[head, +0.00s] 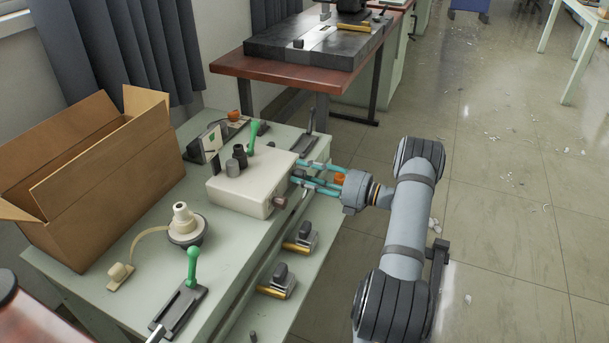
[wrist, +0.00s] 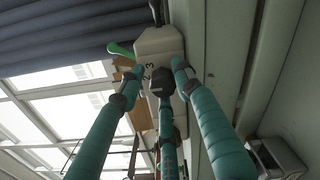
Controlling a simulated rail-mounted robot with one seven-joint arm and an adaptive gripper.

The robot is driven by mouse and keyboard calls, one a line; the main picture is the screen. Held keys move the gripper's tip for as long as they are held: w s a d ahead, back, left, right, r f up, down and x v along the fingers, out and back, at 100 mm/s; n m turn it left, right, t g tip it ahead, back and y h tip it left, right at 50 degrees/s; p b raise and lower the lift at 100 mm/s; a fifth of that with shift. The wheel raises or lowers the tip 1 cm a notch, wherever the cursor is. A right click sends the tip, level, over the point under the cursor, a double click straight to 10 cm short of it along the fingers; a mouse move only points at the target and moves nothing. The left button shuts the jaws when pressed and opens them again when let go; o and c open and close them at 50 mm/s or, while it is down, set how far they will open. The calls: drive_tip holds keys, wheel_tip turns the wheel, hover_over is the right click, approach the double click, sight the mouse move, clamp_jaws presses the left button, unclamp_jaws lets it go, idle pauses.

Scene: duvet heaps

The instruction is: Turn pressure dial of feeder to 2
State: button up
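The feeder appears to be the cream-white box (head: 236,195) on the bench; its end face (wrist: 160,42) shows in the wrist view. My gripper (head: 303,175) has three teal fingers pointing left at the feeder's right side. In the wrist view the fingers are spread around the dial, with gaps at left and right. The lower finger overlaps the dial's lower edge; I cannot tell whether it touches. A brownish knob (head: 280,202) is lower on the same side.
A cardboard box (head: 110,185) stands left on the pale green bench (head: 140,262). A green-handled lever (head: 192,268) and brass-coloured fittings (head: 280,287) are in front. A red-brown table (head: 232,66) stands behind.

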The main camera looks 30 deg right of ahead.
drive_tip(key=v, duration=1.2)
drive_tip(key=shift+w, duration=0.1)
drive_tip(key=x, duration=1.2)
drive_tip(key=shift+a+f, duration=0.1)
drive_tip(key=shift+a, duration=0.05)
drive_tip(key=shift+s, duration=0.2)
